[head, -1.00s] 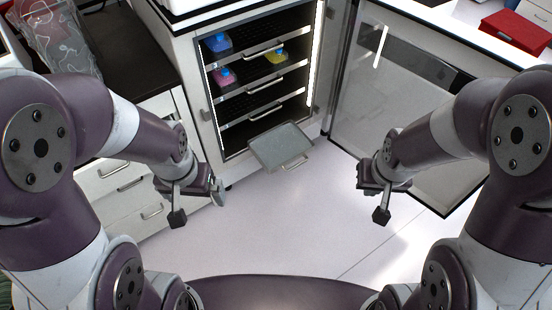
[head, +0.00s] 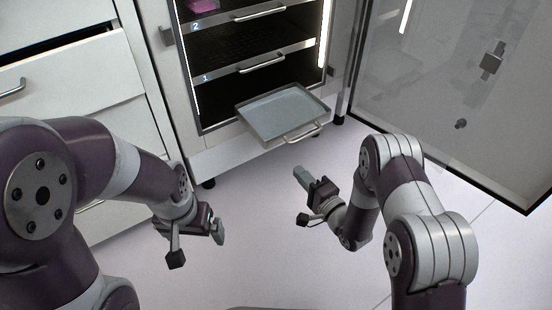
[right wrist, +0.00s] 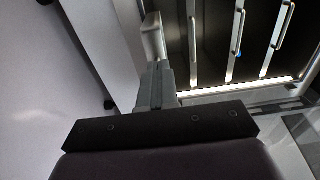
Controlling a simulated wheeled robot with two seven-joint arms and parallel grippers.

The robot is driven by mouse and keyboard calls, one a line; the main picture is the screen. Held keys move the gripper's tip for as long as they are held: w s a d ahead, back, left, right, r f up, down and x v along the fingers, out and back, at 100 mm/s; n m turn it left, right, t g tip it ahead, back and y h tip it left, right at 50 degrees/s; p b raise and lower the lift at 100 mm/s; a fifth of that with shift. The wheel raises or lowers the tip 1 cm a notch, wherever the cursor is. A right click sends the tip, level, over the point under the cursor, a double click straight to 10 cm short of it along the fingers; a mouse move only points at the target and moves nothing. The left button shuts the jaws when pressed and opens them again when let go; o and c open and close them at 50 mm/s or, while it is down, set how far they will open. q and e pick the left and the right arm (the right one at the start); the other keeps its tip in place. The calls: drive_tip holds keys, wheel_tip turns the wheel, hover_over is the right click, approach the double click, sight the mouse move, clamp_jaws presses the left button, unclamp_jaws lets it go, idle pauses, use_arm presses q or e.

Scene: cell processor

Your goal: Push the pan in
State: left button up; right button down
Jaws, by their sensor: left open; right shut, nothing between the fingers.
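The pan (head: 283,113) is a shallow grey tray with a bar handle on its front edge. In the head view it sticks out of the bottom of the open cabinet (head: 165,95). My right gripper (head: 301,176) is shut and empty, below and in front of the pan's handle, apart from it in the picture. My left gripper (head: 217,228) is open and empty, low and to the left of the pan.
Shelves with handles (head: 262,63) are above the pan, and a pink item (head: 203,6) sits on one. The glass door (head: 430,90) stands open on the right. White drawers (head: 75,90) stand on the left. The floor in front is clear.

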sight(270, 140)
drive_tip(key=b+x, duration=0.6)
drive_tip(key=x, duration=0.5)
drive_tip(key=shift+w+a+f+b, duration=0.15)
drive_tip(key=shift+w+b, duration=0.05)
drive_tip(key=shift+b, duration=0.15)
drive_tip(key=shift+w+a+r, duration=0.25)
drive_tip(key=shift+w+a, duration=0.1)
drive_tip(key=shift+w, duration=0.2)
use_arm(q)
wheel_tip(270, 140, down, 8)
drive_tip(key=shift+r, duration=0.25)
